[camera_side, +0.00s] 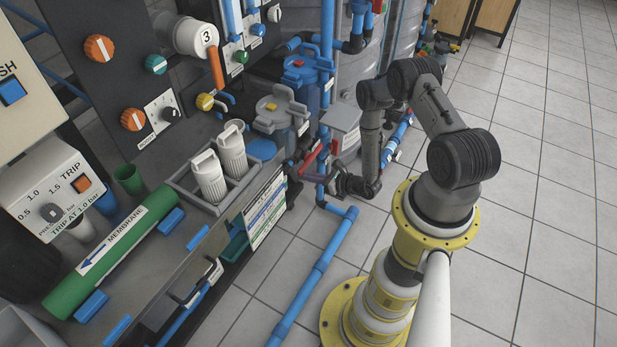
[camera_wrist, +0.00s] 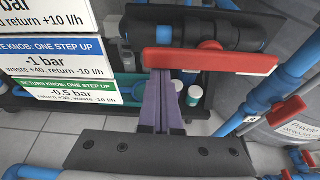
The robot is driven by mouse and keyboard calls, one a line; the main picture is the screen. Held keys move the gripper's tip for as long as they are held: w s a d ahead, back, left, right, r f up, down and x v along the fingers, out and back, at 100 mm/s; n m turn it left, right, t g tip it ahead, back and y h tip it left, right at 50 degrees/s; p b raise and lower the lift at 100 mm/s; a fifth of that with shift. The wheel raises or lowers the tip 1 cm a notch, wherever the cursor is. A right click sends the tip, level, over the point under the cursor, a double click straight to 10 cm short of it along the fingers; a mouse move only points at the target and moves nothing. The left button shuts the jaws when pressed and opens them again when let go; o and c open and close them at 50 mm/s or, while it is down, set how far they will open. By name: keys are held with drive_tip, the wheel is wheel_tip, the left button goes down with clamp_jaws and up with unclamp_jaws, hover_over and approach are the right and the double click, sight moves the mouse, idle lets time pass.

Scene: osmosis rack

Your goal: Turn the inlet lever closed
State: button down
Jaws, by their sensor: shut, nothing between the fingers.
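The red lever (camera_wrist: 215,61) lies nearly level across the wrist view, roughly along the black valve body (camera_wrist: 190,27) behind it. In the side view a red lever (camera_side: 311,161) shows beside the blue upright pipe. My gripper (camera_wrist: 161,74) is shut and empty, its two purple fingers pressed together. Its tips reach the lower edge of the lever's left half in the wrist view; I cannot tell whether they touch it.
A sign board (camera_wrist: 60,60) with knob instructions stands at the left in the wrist view. A blue pipe (camera_wrist: 265,95) and a grey tank (camera_wrist: 295,125) are at the right. White-capped bottles (camera_wrist: 193,95) sit behind my fingers. The tiled floor (camera_side: 540,200) is clear at right.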

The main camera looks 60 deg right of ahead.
sight(315, 153)
drive_tip(key=shift+r+m, duration=0.25)
drive_tip(key=shift+m, duration=0.05)
drive_tip(key=shift+r+m+y, duration=0.75)
drive_tip(key=shift+m+y, duration=0.05)
drive_tip(key=shift+m, duration=0.2)
drive_tip(key=d+r+m+y, duration=0.1)
drive_tip(key=m, duration=0.2)
drive_tip(key=d+r+m+t+y, duration=0.1)
drive_tip(key=r+m, duration=0.1)
drive_tip(key=d+r+m+t+y, duration=0.1)
drive_tip(key=r+m, duration=0.1)
drive_tip(key=m, duration=0.1)
drive_tip(key=shift+m+y, duration=0.3)
drive_tip(key=shift+y, duration=0.1)
drive_tip(key=shift+d+r, duration=0.2)
drive_tip(key=shift+d, duration=0.3)
